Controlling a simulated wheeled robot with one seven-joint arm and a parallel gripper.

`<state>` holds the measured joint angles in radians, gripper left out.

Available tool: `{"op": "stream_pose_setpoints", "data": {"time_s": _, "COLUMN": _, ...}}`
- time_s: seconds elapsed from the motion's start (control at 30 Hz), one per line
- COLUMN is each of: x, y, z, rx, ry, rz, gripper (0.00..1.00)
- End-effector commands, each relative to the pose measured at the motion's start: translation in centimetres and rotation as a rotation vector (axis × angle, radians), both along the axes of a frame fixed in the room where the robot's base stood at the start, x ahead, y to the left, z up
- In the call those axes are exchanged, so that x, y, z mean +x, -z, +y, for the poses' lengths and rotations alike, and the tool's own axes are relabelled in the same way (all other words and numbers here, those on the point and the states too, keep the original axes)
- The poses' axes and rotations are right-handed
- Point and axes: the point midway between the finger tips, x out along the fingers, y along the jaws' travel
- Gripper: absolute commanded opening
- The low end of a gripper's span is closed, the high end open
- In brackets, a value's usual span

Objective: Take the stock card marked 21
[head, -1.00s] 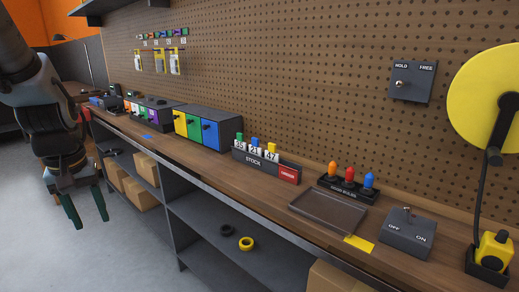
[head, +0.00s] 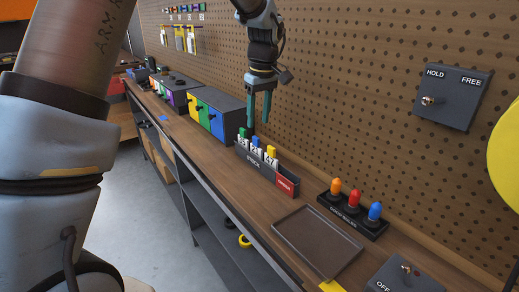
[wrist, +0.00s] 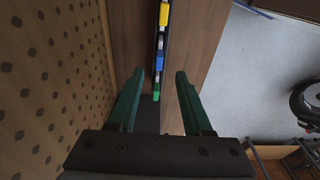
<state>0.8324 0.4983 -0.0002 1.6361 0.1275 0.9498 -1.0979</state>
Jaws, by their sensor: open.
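The stock card marked 21 (head: 256,153) stands upright between two others in a dark rack labelled STOCK (head: 252,161). Its blue tab shows on top, and also in the wrist view (wrist: 160,61). The card marked 35 (head: 243,144) has a green tab and stands to its left; the card marked 47 (head: 270,162) has a yellow tab and stands to its right. My gripper (head: 259,122) is open and empty, pointing down over the rack. In the wrist view the tabs run in a line between its green fingers, with the green tab nearest.
A red label (head: 286,184) marks the rack's right end. An empty brown tray (head: 318,245) and a holder with orange, red and blue knobs (head: 352,222) are to the right. Coloured drawers (head: 212,112) stand left of the rack. The pegboard (head: 360,110) rises close behind.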

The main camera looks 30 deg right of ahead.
Motion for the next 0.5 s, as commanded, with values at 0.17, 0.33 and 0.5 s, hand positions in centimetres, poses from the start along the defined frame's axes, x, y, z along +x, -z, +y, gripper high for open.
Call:
{"op": "stream_pose_setpoints", "data": {"time_s": 0.17, "x": 0.3, "y": 2.2, "z": 0.1, "rx": 0.002, "ry": 0.001, "rz": 0.001, "gripper": 0.5}}
{"op": "stream_pose_setpoints", "data": {"time_s": 0.33, "x": 0.5, "y": 3.1, "z": 0.1, "rx": 0.001, "ry": 0.001, "rz": 0.001, "gripper": 0.5}}
{"op": "stream_pose_setpoints", "data": {"time_s": 0.5, "x": 1.1, "y": 5.4, "z": 0.2, "rx": 0.003, "ry": 0.002, "rz": 0.004, "gripper": 0.5}}
